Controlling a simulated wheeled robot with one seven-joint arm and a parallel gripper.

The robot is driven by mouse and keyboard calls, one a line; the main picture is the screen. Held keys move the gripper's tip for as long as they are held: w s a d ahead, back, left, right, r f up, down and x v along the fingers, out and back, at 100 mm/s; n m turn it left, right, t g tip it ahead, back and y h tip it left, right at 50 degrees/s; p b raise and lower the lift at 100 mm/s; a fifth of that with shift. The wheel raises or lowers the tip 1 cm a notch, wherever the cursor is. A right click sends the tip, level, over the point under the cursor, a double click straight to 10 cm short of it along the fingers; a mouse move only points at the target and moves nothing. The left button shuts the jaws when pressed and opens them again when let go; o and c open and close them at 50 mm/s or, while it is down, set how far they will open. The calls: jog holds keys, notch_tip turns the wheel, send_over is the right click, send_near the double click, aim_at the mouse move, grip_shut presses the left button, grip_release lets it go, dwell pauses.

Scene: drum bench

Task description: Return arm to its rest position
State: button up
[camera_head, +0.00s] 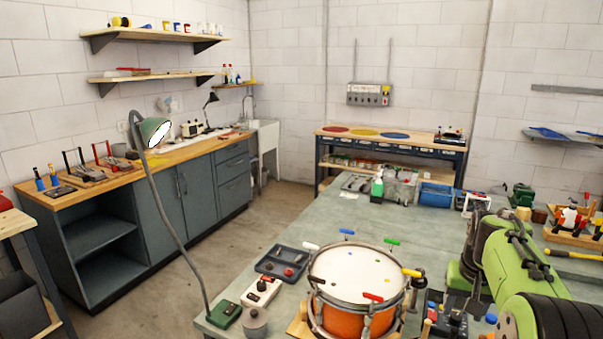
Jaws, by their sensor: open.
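My green arm (515,265) rises from the lower right corner over the right part of the bench. No gripper fingers can be made out; the arm's own links hide the area below its far end. An orange drum (340,325) with a white head stands upright on the bench at the front, left of my arm and apart from it in the picture. Several coloured tuning keys stand around its rim, and small coloured marks lie on its head.
The grey-green bench top (330,215) is clear behind the drum. A dark tray (282,262), a white box (261,291) and a lamp (154,132) on a long bent stem stand left of it. A blue bin (435,194) is at the back. A wooden tool tray (575,232) is at right.

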jog(key=s+a+r+n+t, duration=0.2)
jog(key=s+a+r, duration=0.5)
jog(key=s+a, duration=0.5)
jog(key=s+a+f+n, duration=0.1)
jog(key=s+a+f, duration=0.1)
jog(key=s, duration=0.5)
jog(key=s+a+f+n+t+y, duration=0.1)
jog(key=s+a, duration=0.3)
jog(key=s, duration=0.4)
jog(key=shift+f+t, duration=0.3)
jog(key=shift+f, duration=0.6)
